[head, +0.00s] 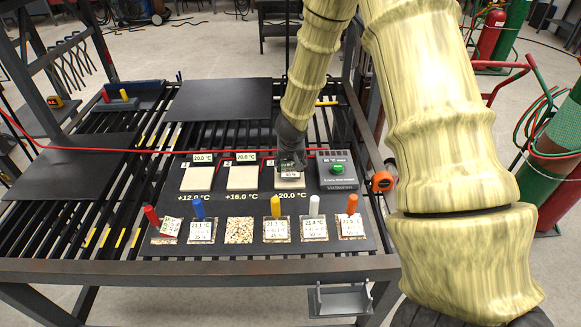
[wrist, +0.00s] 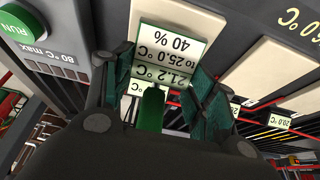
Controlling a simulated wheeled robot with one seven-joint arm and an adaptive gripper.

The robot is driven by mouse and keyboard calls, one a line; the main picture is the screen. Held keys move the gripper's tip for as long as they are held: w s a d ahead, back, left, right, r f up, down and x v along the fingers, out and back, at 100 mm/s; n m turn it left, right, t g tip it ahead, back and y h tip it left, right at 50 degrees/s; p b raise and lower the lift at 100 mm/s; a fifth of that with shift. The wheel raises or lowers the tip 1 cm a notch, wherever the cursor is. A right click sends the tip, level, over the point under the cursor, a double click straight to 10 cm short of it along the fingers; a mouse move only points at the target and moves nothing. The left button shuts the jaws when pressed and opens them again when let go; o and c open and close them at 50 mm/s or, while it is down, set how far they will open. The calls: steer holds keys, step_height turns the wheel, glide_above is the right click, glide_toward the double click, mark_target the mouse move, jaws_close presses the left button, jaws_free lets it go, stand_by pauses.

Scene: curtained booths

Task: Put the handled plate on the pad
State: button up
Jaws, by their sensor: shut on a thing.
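My gripper (wrist: 155,95) is shut on the green handle (wrist: 152,108) of the handled plate. The plate carries a pale label (wrist: 165,50) with printed temperatures and "40 %". In the head view my gripper (head: 291,160) and the label are over the +20.0 °C pad (head: 290,183), the rightmost of three pale pads. The plate's underside is hidden, so I cannot tell whether it touches the pad. Part of that pad also shows beyond the label in the wrist view (wrist: 185,13).
Pads marked +12.0 °C (head: 197,179) and +16.0 °C (head: 242,178) lie to the left. A control box (head: 337,170) with a green button stands close on the right. In front, several handled plates flank a bare speckled spot (head: 239,230). A red cable (head: 110,150) crosses behind.

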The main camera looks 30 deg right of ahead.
steer(key=shift+a+x, duration=0.25)
steer(key=shift+x, duration=1)
steer(key=shift+w+d+f, duration=0.1)
steer(key=shift+w+f, duration=0.05)
steer(key=shift+c, duration=0.6)
steer(key=shift+s, duration=0.35)
steer(key=shift+w, duration=0.15)
steer(key=o, duration=1.5)
steer(key=shift+c, duration=0.2)
steer(key=v, duration=1.2)
steer(key=shift+b, duration=0.45)
